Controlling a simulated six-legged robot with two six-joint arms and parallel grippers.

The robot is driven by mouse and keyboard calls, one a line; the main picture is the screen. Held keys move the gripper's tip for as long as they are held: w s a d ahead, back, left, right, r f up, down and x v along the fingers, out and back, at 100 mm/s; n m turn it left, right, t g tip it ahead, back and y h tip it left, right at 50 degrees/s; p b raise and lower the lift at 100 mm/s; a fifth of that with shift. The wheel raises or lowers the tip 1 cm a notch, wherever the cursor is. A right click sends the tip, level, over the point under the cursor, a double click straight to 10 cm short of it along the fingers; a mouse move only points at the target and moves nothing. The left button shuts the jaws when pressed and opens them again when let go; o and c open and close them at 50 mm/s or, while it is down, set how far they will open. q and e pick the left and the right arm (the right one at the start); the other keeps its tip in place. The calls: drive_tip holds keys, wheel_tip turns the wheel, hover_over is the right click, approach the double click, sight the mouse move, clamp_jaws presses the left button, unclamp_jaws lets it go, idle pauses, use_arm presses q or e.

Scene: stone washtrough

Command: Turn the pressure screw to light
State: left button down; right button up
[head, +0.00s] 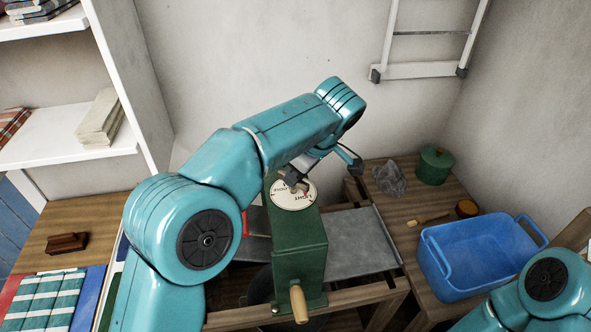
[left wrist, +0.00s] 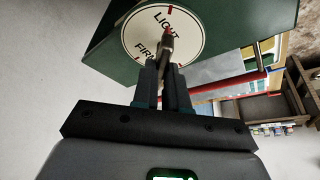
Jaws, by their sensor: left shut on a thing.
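The pressure screw's round cream dial (head: 285,201) sits on top of the green mangle housing (head: 300,240). In the left wrist view the dial (left wrist: 140,38) reads LIGHT and FIRM, with a red mark at its top edge. Whether the bar's tip lines up exactly with a mark, I cannot tell. My right gripper is out of view.
A blue tub (head: 480,258) stands on the bench at right, near my right arm. A wooden crank handle (head: 299,303) sticks out at the mangle's front.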

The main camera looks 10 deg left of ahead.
use_arm(q)
drive_tip(key=shift+w+r, duration=0.1)
drive_tip(key=shift+r, duration=0.1)
idle(0.3)
drive_tip(key=c, duration=1.2)
unclamp_jaws()
drive_tip(key=shift+o, duration=0.2)
drive_tip(key=shift+f, duration=0.1)
drive_tip(key=p+v, duration=0.1)
drive_tip(key=v, duration=0.7)
wheel_tip(320, 180, up, 7)
drive_tip(key=p, duration=0.4)
hover_over(308, 184)
drive_tip(key=s+d, duration=0.1)
drive_tip(key=d, duration=0.1)
drive_tip(key=shift+s+d+r+p, duration=0.2)
drive_tip(key=shift+d+r+p, duration=0.15)
drive_tip(key=shift+d, duration=0.1)
